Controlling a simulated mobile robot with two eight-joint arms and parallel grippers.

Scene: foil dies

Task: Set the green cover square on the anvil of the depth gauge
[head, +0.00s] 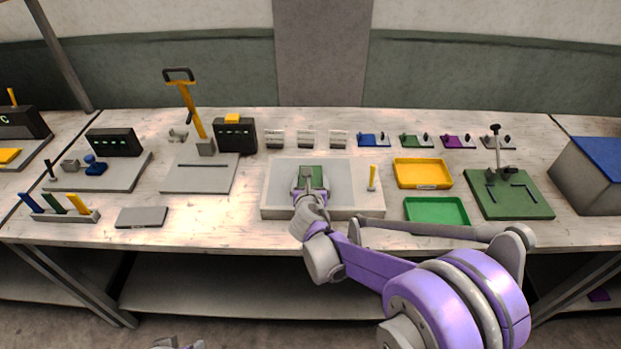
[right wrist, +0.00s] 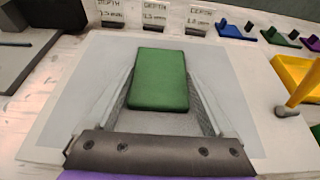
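The green cover (right wrist: 160,78), a flat rectangular block, is between the fingers of my right gripper (right wrist: 162,85) over a pale, shallow tray (head: 270,196). It also shows in the head view (head: 313,171). The fingertips appear to touch its long sides; I cannot tell whether it is lifted. A grey base (head: 120,180) at the left bears a black display (head: 115,142), a blue piece (head: 95,166) and a small grey block. I cannot tell for certain which station is the depth gauge or see its anvil clearly. Only a grey sliver, perhaps my left gripper (head: 178,343), shows at the bottom edge.
An orange lever stand (head: 190,108) and another display (head: 234,136) stand left of the tray. A yellow peg (head: 373,178), a yellow tray (head: 422,172), a green tray (head: 436,211) and a green plate (head: 530,204) with a post are right.

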